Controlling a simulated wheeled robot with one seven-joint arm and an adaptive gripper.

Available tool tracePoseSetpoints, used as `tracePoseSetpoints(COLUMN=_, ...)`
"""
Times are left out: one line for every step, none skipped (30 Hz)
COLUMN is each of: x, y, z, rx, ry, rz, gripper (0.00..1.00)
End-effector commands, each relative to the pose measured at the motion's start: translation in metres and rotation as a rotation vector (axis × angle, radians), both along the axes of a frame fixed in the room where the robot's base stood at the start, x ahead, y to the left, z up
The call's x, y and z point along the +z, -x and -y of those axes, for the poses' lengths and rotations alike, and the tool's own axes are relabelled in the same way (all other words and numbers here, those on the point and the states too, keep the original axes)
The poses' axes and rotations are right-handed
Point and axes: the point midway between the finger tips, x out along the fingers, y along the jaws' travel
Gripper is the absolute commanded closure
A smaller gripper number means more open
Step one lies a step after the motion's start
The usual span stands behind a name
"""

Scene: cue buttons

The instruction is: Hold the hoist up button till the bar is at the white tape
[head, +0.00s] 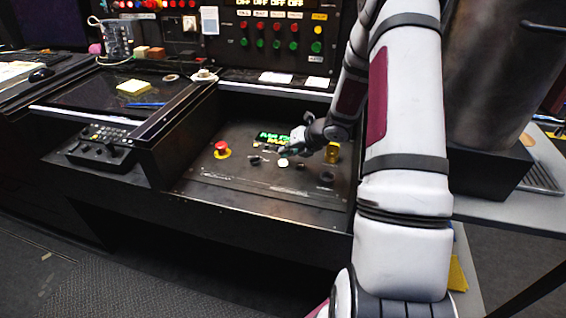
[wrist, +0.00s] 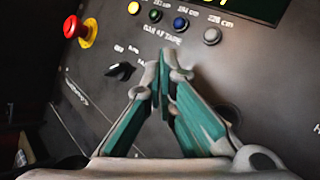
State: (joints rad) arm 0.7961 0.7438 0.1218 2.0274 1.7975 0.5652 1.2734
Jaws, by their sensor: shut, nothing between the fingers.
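My gripper (head: 287,148) is shut and empty over the sloped black control panel (head: 235,185). In the wrist view my gripper's fingertips (wrist: 165,68) meet just below the printed words "BAR AT TAPE". I cannot tell whether the tips touch the panel or a button. A pale round button (head: 283,162) shows in the head view. I cannot identify the hoist up button, the bar or the white tape.
A red mushroom button (head: 221,146) on a yellow base sits left on the panel; it also shows in the wrist view (wrist: 72,27). A black rotary knob (wrist: 120,70) marked OFF is left of my fingertips. A lit display (head: 273,138) lies behind my gripper.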

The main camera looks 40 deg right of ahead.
Motion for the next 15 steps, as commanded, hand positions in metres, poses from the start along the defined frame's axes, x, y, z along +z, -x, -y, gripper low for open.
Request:
tracePoseSetpoints(x=-0.0024, y=-0.0003, z=-0.0001, rx=0.000, ry=0.000, rz=0.000, gripper=1.00)
tracePoseSetpoints(x=-0.0036, y=-0.0003, z=-0.0001, rx=0.000, ry=0.000, rz=0.000, gripper=1.00)
tracePoseSetpoints(x=-0.0051, y=-0.0003, z=-0.0002, rx=0.000, ry=0.000, rz=0.000, gripper=1.00)
tracePoseSetpoints(x=-0.0061, y=-0.0003, z=-0.0002, rx=0.000, ry=0.000, rz=0.000, gripper=1.00)
tracePoseSetpoints(x=-0.0070, y=-0.0003, z=-0.0002, rx=-0.001, ry=-0.001, rz=0.000, gripper=1.00)
tracePoseSetpoints(x=-0.0077, y=-0.0003, z=-0.0001, rx=-0.001, ry=-0.001, rz=0.000, gripper=1.00)
tracePoseSetpoints(x=-0.0078, y=-0.0002, z=-0.0001, rx=-0.001, ry=-0.001, rz=0.000, gripper=1.00)
tracePoseSetpoints(x=-0.0077, y=-0.0001, z=-0.0001, rx=-0.001, ry=-0.001, rz=0.000, gripper=1.00)
tracePoseSetpoints(x=-0.0074, y=0.0000, z=-0.0001, rx=0.000, ry=0.000, rz=0.000, gripper=1.00)
tracePoseSetpoints(x=-0.0073, y=0.0000, z=-0.0001, rx=0.000, ry=0.000, rz=0.000, gripper=1.00)
tracePoseSetpoints(x=-0.0072, y=0.0000, z=-0.0001, rx=0.000, ry=0.000, rz=0.000, gripper=1.00)
tracePoseSetpoints(x=-0.0071, y=0.0001, z=0.0000, rx=0.000, ry=0.000, rz=0.000, gripper=1.00)
tracePoseSetpoints(x=-0.0071, y=0.0001, z=0.0000, rx=0.000, ry=0.000, rz=0.000, gripper=1.00)
tracePoseSetpoints(x=-0.0070, y=0.0000, z=-0.0001, rx=0.000, ry=0.000, rz=0.000, gripper=1.00)
tracePoseSetpoints(x=-0.0071, y=0.0000, z=0.0000, rx=0.000, ry=0.000, rz=0.000, gripper=1.00)
